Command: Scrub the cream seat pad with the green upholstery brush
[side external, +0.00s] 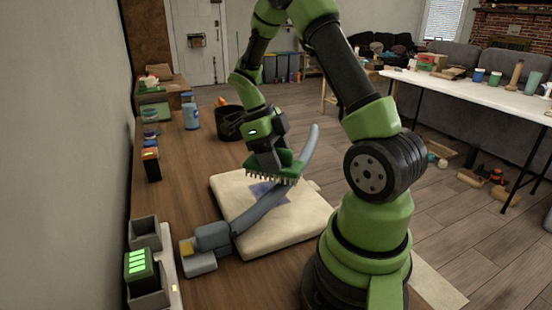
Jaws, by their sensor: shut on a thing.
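The cream seat pad (300,222) lies flat on the wooden table, with a bluish-purple patch (262,190) on its upper face. The green upholstery brush (280,168) is over the far part of the pad, with its pale bristles pointing down. My gripper (267,157) is shut on the brush from above. I cannot tell whether the bristles touch the pad.
A grey charger stand (145,235) with a green-lit block is at the near left. A black bin (230,123), a blue-and-white can (191,117) and several small containers stand farther back. A white table (460,90) is at right.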

